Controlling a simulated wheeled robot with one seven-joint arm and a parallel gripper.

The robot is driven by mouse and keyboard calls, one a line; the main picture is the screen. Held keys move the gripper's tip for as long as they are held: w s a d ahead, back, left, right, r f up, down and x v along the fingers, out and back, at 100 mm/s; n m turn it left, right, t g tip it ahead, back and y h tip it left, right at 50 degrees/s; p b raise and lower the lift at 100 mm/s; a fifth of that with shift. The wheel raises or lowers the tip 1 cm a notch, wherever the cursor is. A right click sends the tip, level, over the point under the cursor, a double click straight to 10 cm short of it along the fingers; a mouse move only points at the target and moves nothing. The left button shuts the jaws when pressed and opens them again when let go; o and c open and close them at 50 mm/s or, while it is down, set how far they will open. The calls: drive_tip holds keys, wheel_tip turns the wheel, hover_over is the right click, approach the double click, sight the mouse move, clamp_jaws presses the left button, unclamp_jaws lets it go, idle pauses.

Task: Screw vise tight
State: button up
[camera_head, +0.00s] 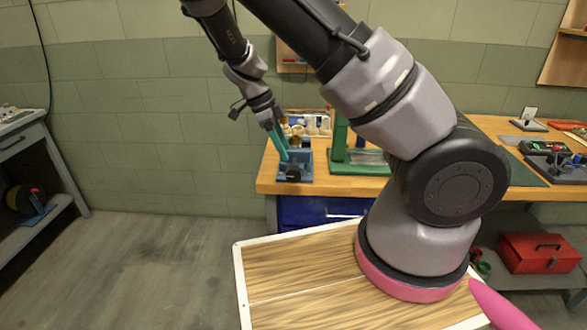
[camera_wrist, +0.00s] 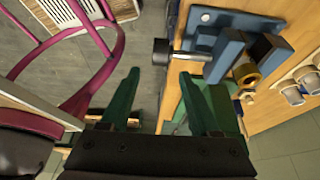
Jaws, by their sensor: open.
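The blue vise (camera_head: 306,158) sits at the left end of the wooden workbench. In the wrist view the vise (camera_wrist: 207,42) is at the upper right. Its metal screw (camera_wrist: 190,56) runs left to a round black knob (camera_wrist: 160,52), which overhangs the bench edge. A brass-coloured ring-shaped part (camera_wrist: 246,74) shows by the vise. My gripper (camera_head: 280,146) is over the vise in the head view. In the wrist view my gripper (camera_wrist: 160,75) has its green fingers spread, with the knob beyond and between the tips. Nothing is held. Contact with the knob cannot be told.
A green stand (camera_head: 340,142) is right of the vise, close to my right finger. Small cups (camera_head: 312,124) stand in a rack behind. The bench (camera_head: 345,187) holds more tools at right. A red toolbox (camera_head: 538,254) is lower right. Floor left of the bench is clear.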

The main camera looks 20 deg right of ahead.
sight(293, 168)
drive_tip(key=x, duration=0.8)
drive_tip(key=shift+r, duration=0.1)
clamp_jaws()
